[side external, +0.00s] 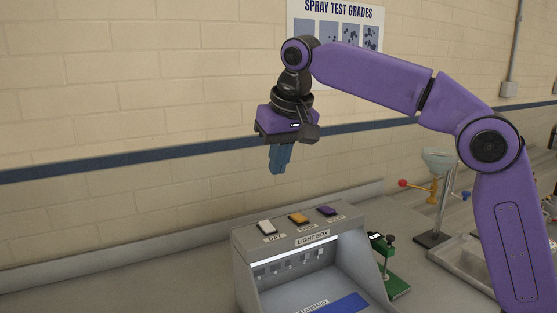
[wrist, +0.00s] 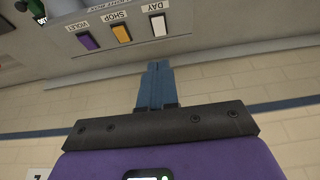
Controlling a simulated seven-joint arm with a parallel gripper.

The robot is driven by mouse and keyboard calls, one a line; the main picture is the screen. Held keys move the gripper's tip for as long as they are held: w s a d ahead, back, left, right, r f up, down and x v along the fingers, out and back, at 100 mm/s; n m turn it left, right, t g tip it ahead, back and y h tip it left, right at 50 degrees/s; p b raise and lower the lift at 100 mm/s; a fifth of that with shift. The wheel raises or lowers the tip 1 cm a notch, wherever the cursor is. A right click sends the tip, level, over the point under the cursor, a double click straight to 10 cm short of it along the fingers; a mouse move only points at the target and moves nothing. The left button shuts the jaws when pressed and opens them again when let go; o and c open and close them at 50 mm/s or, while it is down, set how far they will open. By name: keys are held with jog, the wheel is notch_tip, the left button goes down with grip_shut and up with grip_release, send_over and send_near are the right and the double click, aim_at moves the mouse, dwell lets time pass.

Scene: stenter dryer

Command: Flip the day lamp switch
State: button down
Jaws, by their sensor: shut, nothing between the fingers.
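The day lamp switch (side external: 266,228) is a white rocker at the left end of the row on top of the grey light box (side external: 250,262). In the wrist view the white switch (wrist: 158,25) is at the top, beside its DAY label. My gripper (side external: 278,172) points down with blue fingers, shut and empty, in the air above and behind the switch row. In the wrist view the fingertips (wrist: 158,66) show just below the white switch, apart from it. Whether the switch is on or off is not clear.
An orange SHOP switch (side external: 298,218) and a purple VIOLET switch (side external: 327,210) sit right of the white one. A green device (side external: 394,283) stands right of the box. A funnel on a stand (side external: 438,165) is farther right. The wall is behind.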

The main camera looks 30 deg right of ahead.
jog(key=shift+w+r, duration=0.15)
jog(key=shift+w, duration=0.4)
jog(key=shift+d, duration=0.1)
send_near(266, 222)
jog(key=x, duration=0.6)
jog(key=shift+w+f, duration=0.15)
jog(key=shift+f, duration=0.15)
dwell(0.4)
